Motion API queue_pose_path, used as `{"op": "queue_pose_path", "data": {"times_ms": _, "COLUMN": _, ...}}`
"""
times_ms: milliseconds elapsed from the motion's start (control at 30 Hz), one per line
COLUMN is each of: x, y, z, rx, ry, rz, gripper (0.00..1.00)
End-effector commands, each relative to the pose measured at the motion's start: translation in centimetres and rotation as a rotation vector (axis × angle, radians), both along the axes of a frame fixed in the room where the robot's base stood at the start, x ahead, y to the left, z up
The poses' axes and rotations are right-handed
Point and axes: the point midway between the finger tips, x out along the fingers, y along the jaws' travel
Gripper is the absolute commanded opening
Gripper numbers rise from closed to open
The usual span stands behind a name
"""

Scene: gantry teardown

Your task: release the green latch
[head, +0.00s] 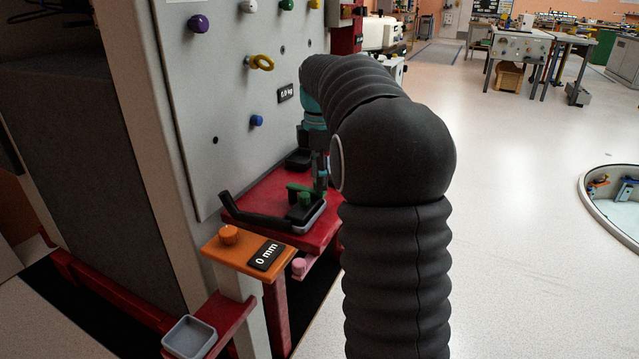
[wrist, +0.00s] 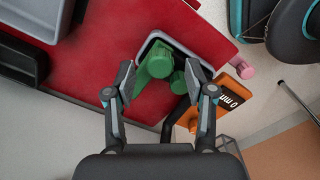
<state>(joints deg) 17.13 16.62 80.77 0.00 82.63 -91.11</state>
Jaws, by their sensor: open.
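The green latch (head: 301,190) sits over a small grey tray on the red shelf (head: 262,197). In the wrist view the green latch (wrist: 157,66) shows a round knob and an arm, with a second green part to the right. My gripper (wrist: 160,78) is open, with one finger to the left of the latch and one to the right. I cannot tell how far above it the fingertips are. In the head view my gripper (head: 320,180) points down beside the latch, partly hidden by my arm.
An orange plate (head: 236,250) with an orange knob and a "0 mm" display (head: 267,255) is in front. The grey panel (head: 230,110) with coloured knobs rises behind. Open floor lies to the right.

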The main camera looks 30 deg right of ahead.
Motion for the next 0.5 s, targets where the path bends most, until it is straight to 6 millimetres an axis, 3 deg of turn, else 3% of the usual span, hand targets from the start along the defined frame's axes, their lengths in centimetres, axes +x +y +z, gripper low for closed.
{"op": "queue_pose_path", "data": {"times_ms": 200, "x": -0.01, "y": 0.01, "z": -1.46, "rx": 0.0, "ry": 0.0, "rz": 0.0, "gripper": 0.55}}
{"op": "queue_pose_path", "data": {"times_ms": 500, "x": 0.01, "y": 0.03, "z": -1.55, "rx": 0.0, "ry": -0.001, "rz": 0.0, "gripper": 0.52}}
